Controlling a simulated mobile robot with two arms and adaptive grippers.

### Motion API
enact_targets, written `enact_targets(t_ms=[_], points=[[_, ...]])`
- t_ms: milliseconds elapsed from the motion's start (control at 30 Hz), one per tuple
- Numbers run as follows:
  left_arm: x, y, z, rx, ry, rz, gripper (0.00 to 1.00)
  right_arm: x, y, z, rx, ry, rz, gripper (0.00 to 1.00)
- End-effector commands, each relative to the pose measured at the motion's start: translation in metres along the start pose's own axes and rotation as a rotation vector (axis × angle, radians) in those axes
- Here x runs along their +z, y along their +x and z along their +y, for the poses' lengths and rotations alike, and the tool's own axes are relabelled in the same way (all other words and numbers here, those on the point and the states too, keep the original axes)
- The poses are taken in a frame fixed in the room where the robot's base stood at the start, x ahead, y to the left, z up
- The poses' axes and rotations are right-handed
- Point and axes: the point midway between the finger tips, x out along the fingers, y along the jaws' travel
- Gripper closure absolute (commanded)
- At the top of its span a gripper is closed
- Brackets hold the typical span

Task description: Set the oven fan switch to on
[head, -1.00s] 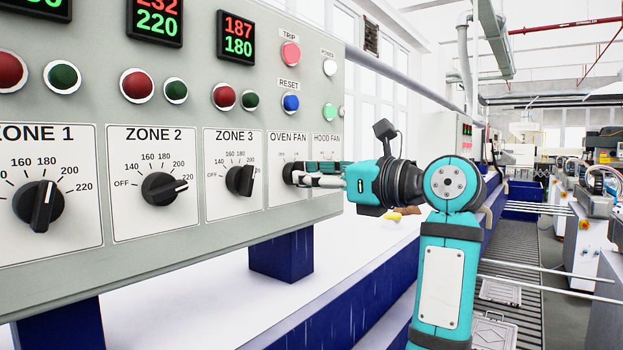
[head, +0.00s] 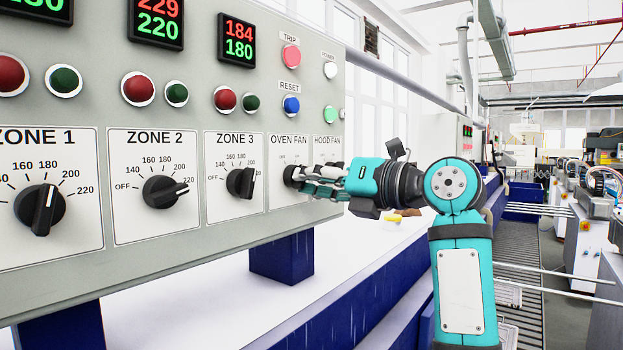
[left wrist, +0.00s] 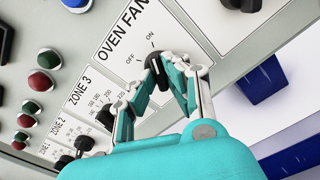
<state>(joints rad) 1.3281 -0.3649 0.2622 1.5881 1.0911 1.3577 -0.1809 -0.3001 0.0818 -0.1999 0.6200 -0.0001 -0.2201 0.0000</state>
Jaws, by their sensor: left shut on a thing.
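The oven fan switch is a black rotary knob (head: 289,175) on the white OVEN FAN plate (head: 286,205) in the head view. The left wrist view shows the knob (left wrist: 153,66) close up, with the printed words OFF and ON beside it. My left gripper (head: 297,177) is shut on this knob, coming from the right; its fingertips also show at the knob in the left wrist view (left wrist: 165,74). The fingers cover part of the knob, so I cannot tell which word its pointer faces. My right gripper is not in view.
The ZONE 3 knob (head: 240,183) sits just left of the switch. The HOOD FAN plate (head: 327,143) is just right, its control hidden behind my gripper. Red TRIP (head: 291,57) and blue RESET (head: 291,105) buttons are above. Free space lies below the panel's lower edge.

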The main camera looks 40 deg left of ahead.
Motion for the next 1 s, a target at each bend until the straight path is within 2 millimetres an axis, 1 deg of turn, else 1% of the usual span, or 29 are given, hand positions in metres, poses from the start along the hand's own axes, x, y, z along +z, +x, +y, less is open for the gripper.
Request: enact_targets(t_ms=[433, 467, 600, 633, 867, 1000], points=[[0.0023, -0.0005, 0.001, 0.002, 0.013, -0.007, 1.0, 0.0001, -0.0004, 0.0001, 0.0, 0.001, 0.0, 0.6], [0.0023, -0.0005, 0.001, 0.002, 0.013, -0.007, 0.87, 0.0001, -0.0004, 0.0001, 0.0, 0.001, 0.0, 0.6], [0.0018, -0.0004, 0.0008, 0.002, 0.013, -0.006, 0.69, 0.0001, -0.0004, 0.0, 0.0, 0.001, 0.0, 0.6], [0.0017, -0.0003, 0.0007, 0.002, 0.013, -0.005, 0.66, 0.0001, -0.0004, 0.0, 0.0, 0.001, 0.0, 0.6], [0.0011, -0.0001, 0.0005, 0.001, 0.012, -0.003, 0.66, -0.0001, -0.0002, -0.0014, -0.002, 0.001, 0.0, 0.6], [0.0085, -0.0001, 0.0048, 0.001, 0.01, -0.003, 0.66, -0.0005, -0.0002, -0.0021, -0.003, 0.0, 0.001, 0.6]])
